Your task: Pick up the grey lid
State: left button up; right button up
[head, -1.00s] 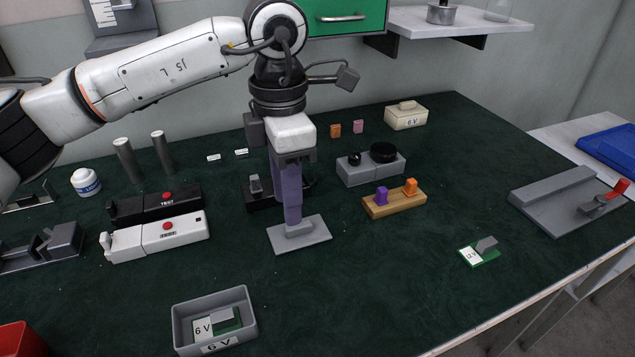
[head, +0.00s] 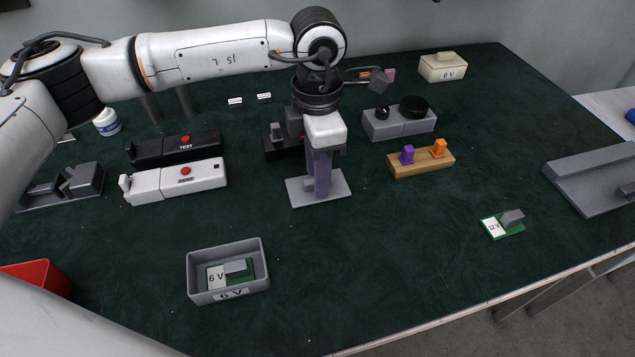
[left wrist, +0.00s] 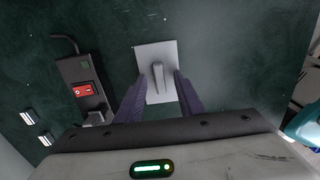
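The grey lid (head: 338,187) is a flat rectangular plate with a raised handle, lying on the dark green mat near the middle of the head view. It also shows in the left wrist view (left wrist: 144,56), with its handle upright at the plate's middle. My left gripper (head: 320,190) points down over the lid. In the left wrist view its two purple fingers (left wrist: 159,76) are apart, one on each side of the handle, with a gap on both sides. In the head view the fingers partly hide the handle. My right gripper is not in view.
A black device (head: 282,146) stands just behind the lid. A wooden block with purple and orange pieces (head: 420,163) is to the right. A white tester (head: 175,180) is to the left. A grey 6 V box (head: 228,272) is in front. The mat around the lid's front is clear.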

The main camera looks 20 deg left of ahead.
pick_arm(q)
jog(key=shift+f, duration=0.2)
grip_shut()
